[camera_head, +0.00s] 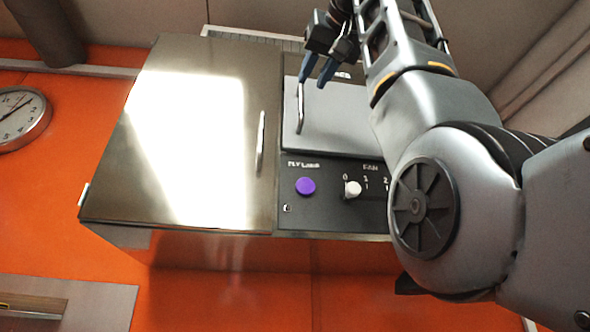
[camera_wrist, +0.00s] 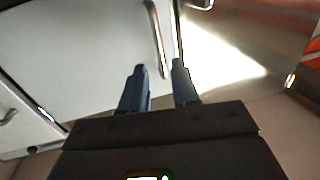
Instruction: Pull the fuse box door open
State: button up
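The fuse box door (camera_head: 340,128) is a light grey panel on the right part of a steel cabinet, and it looks shut. A label above it is partly hidden. Its upright bar handle (camera_head: 300,106) is along its left edge. My arm hides the door's right side. My gripper (camera_head: 318,68) is just above the handle's top end, blue fingers apart and empty. In the wrist view the door (camera_wrist: 75,55) fills the left, and the handle (camera_wrist: 156,40) lies ahead of the gap between my fingers (camera_wrist: 160,80), apart from them.
A large shiny steel door (camera_head: 190,130) with its own bar handle (camera_head: 261,142) is left of the fuse box door. Below are a purple button (camera_head: 305,186) and a white fan knob (camera_head: 352,188). A clock (camera_head: 20,115) hangs on the orange wall.

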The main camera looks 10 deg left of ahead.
aim_at(302, 97)
jog(key=p+x, duration=0.2)
jog(key=x, duration=0.5)
jog(key=shift+w+a+p, duration=0.2)
jog(key=shift+w+p, duration=0.1)
jog(key=shift+p, duration=0.1)
grip_shut()
